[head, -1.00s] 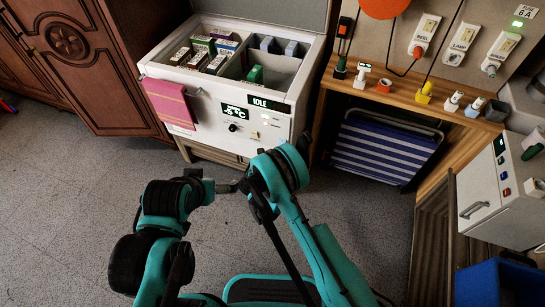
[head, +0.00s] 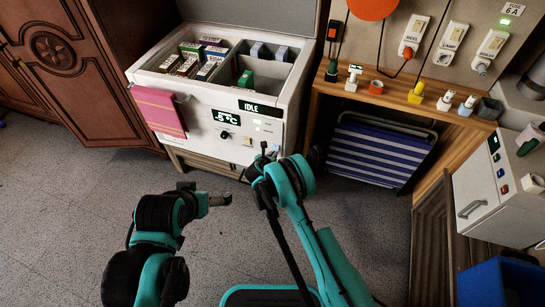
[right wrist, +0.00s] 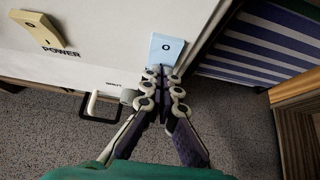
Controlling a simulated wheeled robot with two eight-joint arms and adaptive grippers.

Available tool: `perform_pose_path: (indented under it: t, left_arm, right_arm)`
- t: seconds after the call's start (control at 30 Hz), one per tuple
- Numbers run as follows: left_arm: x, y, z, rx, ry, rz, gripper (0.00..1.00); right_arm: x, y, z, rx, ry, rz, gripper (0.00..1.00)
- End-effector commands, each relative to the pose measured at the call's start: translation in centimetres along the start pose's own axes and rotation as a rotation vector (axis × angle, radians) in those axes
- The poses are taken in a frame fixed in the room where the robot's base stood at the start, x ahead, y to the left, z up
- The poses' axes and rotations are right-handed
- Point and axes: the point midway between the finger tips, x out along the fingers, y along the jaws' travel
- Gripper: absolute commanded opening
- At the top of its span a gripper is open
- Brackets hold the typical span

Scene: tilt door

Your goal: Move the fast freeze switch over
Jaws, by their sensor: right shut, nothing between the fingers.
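The fast freeze switch (right wrist: 167,47) is a light blue rocker on the freezer's white front. Its upper part with an "O" shows in the right wrist view, and its lower end is hidden by my fingers. My right gripper (right wrist: 160,72) is shut and empty, its tips at the switch's lower edge; I cannot tell whether they touch. In the head view my right gripper (head: 264,155) is small and dark against the lower right of the freezer front (head: 190,130). My left arm reaches in at the lower left; its gripper (head: 220,199) is too unclear to read.
A cream power switch (right wrist: 38,30) sits left of the blue one. A pink towel (head: 160,112) hangs on the freezer's left. A striped folded chair (head: 380,150) stands under the wooden bench (head: 440,123) at right.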

Motion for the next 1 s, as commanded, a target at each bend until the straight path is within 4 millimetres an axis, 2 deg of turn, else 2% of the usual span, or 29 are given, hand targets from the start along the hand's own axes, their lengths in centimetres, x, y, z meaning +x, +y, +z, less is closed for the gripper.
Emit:
perform_pose_path:
  t: [0.27, 0.63, 1.0]
  left_arm:
    - [0.0, 0.0, 0.0, 0.000, 0.000, 0.000, 1.00]
    - [0.0, 0.0, 0.0, 0.000, 0.000, 0.000, 1.00]
    - [-0.4, 0.0, -0.3, 0.000, 0.000, 0.000, 1.00]
  right_arm:
    - [1.4, 0.0, -0.2, -0.001, -0.001, 0.000, 0.00]
    - [1.4, -0.1, 0.1, 0.001, -0.002, -0.001, 0.00]
    - [0.5, -0.2, 1.6, 0.000, -0.007, -0.002, 0.00]
